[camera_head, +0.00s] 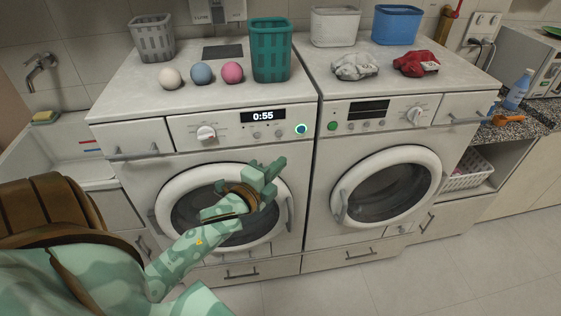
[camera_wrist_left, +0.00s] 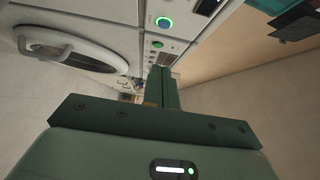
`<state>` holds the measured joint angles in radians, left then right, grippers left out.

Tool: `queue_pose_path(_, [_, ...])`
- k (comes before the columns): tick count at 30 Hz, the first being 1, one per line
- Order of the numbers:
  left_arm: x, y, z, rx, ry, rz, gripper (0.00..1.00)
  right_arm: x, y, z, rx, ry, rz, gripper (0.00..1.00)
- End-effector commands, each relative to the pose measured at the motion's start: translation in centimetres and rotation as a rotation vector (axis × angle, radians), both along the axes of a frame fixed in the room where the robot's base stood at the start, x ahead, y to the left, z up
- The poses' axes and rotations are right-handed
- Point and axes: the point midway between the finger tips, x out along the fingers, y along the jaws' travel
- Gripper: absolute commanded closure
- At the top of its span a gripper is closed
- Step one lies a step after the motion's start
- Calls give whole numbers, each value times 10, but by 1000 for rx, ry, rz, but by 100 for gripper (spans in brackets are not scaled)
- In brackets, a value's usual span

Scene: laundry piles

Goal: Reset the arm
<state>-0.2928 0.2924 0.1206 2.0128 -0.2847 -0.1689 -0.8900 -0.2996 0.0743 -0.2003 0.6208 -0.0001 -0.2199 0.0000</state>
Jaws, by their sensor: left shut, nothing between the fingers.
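My left arm comes in from the left in the head view. Its gripper (camera_head: 268,178) is in the air in front of the left washing machine (camera_head: 180,133), at the upper right of its round door. In the left wrist view the two green fingers (camera_wrist_left: 162,88) are together with nothing between them. The left machine's display reads 0:55, and a ring around its right-hand button (camera_head: 301,129) glows. Its door (camera_head: 170,200) looks shut and is partly hidden by my arm. My right gripper is in neither view.
The right machine (camera_head: 385,185) has a shut door. On top stand a grey basket (camera_head: 152,38), a teal basket (camera_head: 271,50), a white basket (camera_head: 335,27), a blue basket (camera_head: 397,25), three balls (camera_head: 202,74), white cloth (camera_head: 355,66) and red cloth (camera_head: 416,64). Floor at lower right is clear.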

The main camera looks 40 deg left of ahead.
Motion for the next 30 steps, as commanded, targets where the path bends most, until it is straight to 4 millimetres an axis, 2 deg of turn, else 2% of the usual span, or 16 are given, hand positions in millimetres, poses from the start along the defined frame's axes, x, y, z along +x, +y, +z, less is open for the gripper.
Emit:
queue_pose_path(21, [1, 0, 0, -3, 0, 0, 100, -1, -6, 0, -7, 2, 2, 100])
queue_pose_path(24, [0, 0, 0, -73, -4, 1, 100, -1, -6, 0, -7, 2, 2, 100])
queue_pose_path(25, [0, 2, -6, -125, 5, 5, 100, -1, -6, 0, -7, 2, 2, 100])
queue_pose_path(26, [0, 6, -21, -185, 34, 17, 100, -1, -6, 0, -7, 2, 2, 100])
queue_pose_path(29, [-8, 14, -91, -370, 164, 72, 100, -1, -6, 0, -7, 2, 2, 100])
queue_pose_path(30, [-16, 16, -125, -448, 228, 105, 100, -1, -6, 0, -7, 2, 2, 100])
